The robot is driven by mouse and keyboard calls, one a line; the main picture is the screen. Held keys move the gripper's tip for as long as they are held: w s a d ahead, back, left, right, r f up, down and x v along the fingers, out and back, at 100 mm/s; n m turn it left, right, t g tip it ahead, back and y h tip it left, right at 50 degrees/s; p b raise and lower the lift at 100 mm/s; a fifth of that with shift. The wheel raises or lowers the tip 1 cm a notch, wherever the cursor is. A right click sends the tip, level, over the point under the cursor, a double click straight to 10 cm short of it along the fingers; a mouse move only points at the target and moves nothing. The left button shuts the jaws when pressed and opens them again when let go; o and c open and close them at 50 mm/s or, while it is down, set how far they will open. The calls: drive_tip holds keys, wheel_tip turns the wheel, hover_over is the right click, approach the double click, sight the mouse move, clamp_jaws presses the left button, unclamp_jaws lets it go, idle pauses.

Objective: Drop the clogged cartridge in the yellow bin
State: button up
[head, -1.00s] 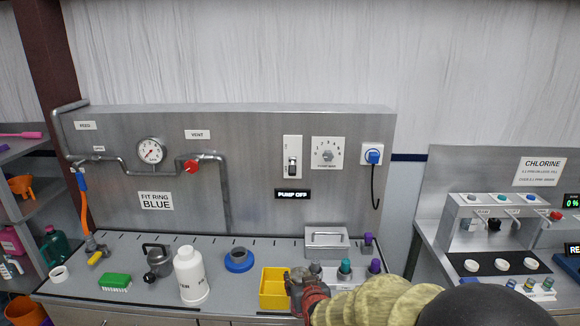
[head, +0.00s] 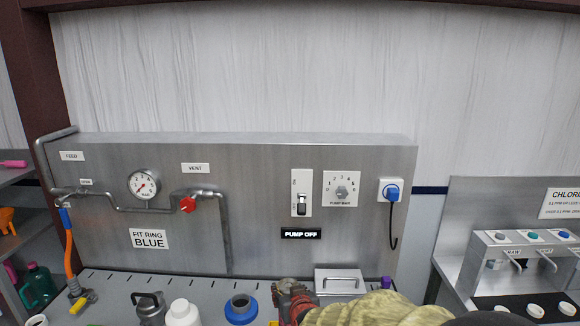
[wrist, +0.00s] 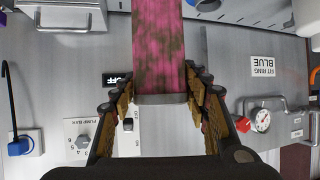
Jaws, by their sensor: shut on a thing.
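My gripper (head: 290,300) is low in the head view, in front of the steel panel and left of the lidded metal box. In the wrist view my gripper (wrist: 160,88) is shut on the clogged cartridge (wrist: 158,42), a pink tube with dark mottled stains and a grey band at its near end. The cartridge runs out of the top of that picture. I cannot make it out in the head view. The yellow bin is not clearly in view now; it lies at or below the bottom edge of the head view.
The counter (head: 110,285) holds a blue ring piece (head: 240,308), a white bottle (head: 183,314), a grey jug (head: 149,308) and the lidded box (head: 340,281). The panel (head: 260,200) with gauge and switch stands behind. A dispenser (head: 520,260) is on the right.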

drive_tip(key=shift+f+b, duration=1.6)
drive_tip(key=shift+f, duration=1.25)
drive_tip(key=o, duration=1.5)
drive_tip(key=shift+o, duration=0.6)
drive_tip(key=shift+s, duration=0.1)
drive_tip(key=v, duration=1.2)
